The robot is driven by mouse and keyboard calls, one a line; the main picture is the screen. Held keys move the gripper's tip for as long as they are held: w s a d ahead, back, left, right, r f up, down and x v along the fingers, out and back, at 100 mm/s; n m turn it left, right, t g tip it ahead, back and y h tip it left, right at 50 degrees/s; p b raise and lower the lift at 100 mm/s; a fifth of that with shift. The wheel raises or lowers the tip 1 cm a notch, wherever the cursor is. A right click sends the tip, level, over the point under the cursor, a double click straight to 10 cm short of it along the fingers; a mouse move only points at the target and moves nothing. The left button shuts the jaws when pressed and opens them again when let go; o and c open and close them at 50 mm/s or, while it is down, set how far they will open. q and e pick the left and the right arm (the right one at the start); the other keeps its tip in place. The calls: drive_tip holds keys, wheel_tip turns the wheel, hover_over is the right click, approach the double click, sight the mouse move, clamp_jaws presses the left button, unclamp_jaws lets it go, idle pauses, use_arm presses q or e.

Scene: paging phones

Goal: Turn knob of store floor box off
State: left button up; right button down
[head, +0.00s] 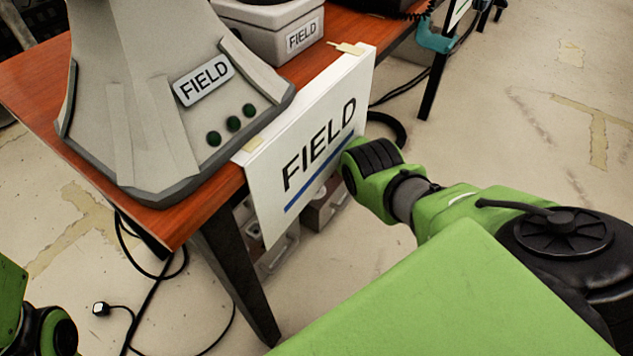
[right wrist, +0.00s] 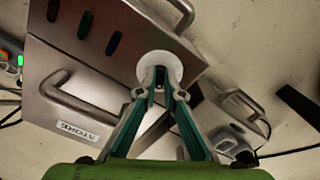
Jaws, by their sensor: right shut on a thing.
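In the right wrist view, the store floor box (right wrist: 95,75) is a grey metal box with an upside-down STORE label (right wrist: 78,132), handles, and a row of dark, blue and green ovals. Its round white knob (right wrist: 160,60) faces my right gripper (right wrist: 160,80). The fingers are shut on the knob, and their tips hide part of it. The knob's exact setting cannot be told. In the head view, my right arm reaches low beside the table, and its fingers are hidden behind the hanging FIELD sign (head: 311,170). Only part of my left arm shows at the lower left; its gripper is out of view.
The brown table (head: 195,222) carries a large grey FIELD unit (head: 140,95) and a smaller FIELD box (head: 270,32). Another grey box (right wrist: 235,110) stands beside the store box. Black cables (head: 150,315) lie on the floor. Open floor lies to the right.

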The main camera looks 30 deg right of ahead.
drive_tip(key=shift+n, duration=1.3)
drive_tip(key=shift+w+n, duration=0.1)
drive_tip(key=shift+n, duration=0.2)
drive_tip(key=c, duration=2.2)
unclamp_jaws()
drive_tip(key=shift+o, duration=0.2)
drive_tip(key=shift+w+d+r, duration=0.1)
drive_tip(key=shift+r, duration=0.65)
wheel_tip(320, 180, up, 10)
drive_tip(key=shift+r, duration=0.25)
